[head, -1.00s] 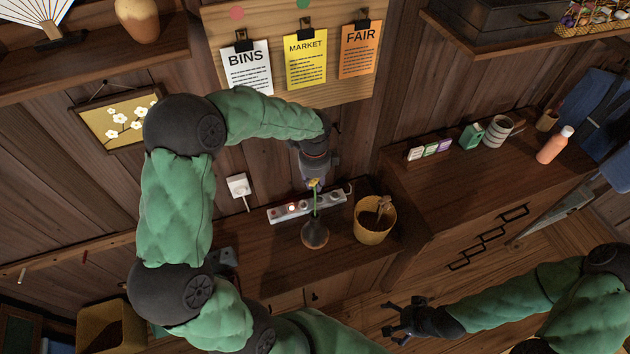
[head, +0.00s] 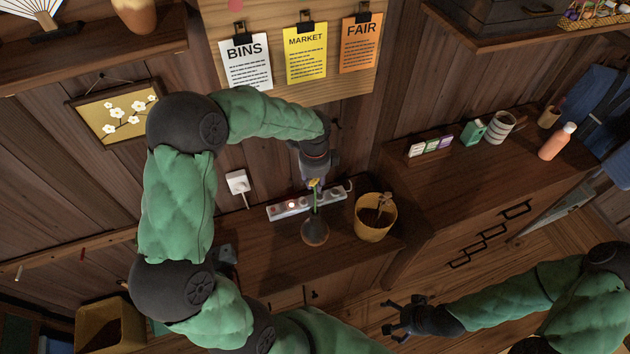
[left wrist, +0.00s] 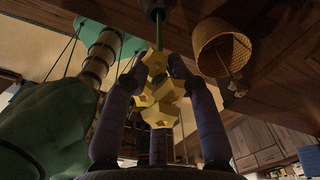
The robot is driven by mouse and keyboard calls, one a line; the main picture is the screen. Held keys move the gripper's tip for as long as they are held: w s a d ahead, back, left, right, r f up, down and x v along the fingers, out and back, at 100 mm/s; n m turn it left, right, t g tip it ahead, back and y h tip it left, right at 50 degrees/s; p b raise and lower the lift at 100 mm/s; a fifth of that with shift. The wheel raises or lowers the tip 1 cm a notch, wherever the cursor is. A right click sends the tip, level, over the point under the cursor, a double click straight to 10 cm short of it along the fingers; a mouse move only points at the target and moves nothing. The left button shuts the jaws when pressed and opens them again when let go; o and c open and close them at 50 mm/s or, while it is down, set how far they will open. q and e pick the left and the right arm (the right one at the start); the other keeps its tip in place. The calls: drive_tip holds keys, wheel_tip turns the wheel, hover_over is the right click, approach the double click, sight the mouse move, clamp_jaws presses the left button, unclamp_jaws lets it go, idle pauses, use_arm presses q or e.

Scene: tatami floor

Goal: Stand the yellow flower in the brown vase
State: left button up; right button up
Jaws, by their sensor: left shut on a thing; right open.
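The brown vase (head: 316,233) stands upright on the wooden counter, round-bodied with a narrow neck. The yellow flower (head: 315,185) is upright above it, its green stem running down to the vase mouth. My left gripper (head: 315,179) points down and is shut on the flower at its head. How deep the stem sits is hard to tell. My right gripper (head: 394,318) is open and empty at the lower right.
A yellow-brown pot (head: 375,220) with something inside stands just right of the vase. A white power strip (head: 290,207) lies behind the vase. A higher cabinet top at the right holds a striped cup (head: 498,127) and an orange bottle (head: 556,142).

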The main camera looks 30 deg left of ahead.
sight(315, 202)
use_arm(q)
drive_tip(key=shift+f+b, duration=3.75)
drive_tip(key=shift+f, duration=1.95)
drive_tip(key=o, duration=1.3)
drive_tip(key=o, duration=0.5)
drive_tip(key=shift+o, duration=0.2)
drive_tip(key=shift+r, duration=0.1)
wheel_tip(315, 202, up, 12)
drive_tip(key=shift+s+f, duration=0.1)
